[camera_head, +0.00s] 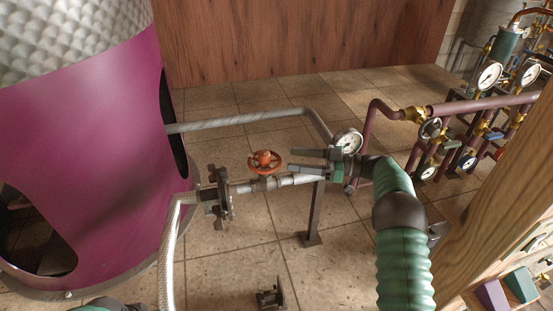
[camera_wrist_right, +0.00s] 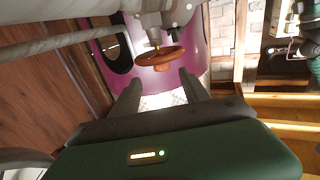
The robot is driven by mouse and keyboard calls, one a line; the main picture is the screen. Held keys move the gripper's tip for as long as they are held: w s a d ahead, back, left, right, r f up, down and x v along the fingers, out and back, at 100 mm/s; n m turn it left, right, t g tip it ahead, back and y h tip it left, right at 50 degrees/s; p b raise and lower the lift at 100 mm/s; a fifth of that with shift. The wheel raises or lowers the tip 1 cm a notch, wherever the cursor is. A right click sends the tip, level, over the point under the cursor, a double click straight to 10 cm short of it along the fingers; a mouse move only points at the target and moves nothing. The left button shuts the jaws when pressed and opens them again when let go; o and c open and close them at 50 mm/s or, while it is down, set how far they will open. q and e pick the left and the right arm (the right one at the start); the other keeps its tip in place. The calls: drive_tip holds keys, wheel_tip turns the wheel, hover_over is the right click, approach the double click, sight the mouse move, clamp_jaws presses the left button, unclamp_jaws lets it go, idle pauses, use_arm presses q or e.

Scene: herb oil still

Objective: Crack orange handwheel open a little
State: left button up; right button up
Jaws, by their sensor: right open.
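The orange handwheel (camera_head: 265,161) sits on a valve in the grey horizontal pipe, near the middle of the head view. In the right wrist view the handwheel (camera_wrist_right: 160,57) is just beyond the fingertips, roughly centred between them. My right gripper (camera_head: 284,160) comes in from the right with its fingers pointing left at the wheel. The right gripper (camera_wrist_right: 161,79) is open, with nothing between its fingers. Whether a fingertip touches the rim cannot be told.
A pressure gauge (camera_head: 348,141) stands close behind my right gripper. A bolted flange (camera_head: 220,197) is left of the wheel, beside the magenta vessel (camera_head: 95,150). A pipe support (camera_head: 313,215) stands below. Gauges and pipes crowd the right; a wooden post (camera_head: 495,225) stands there too.

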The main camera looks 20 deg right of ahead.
drive_tip(key=v, duration=0.8)
drive_tip(key=shift+d+b, duration=0.2)
drive_tip(key=shift+b, duration=0.1)
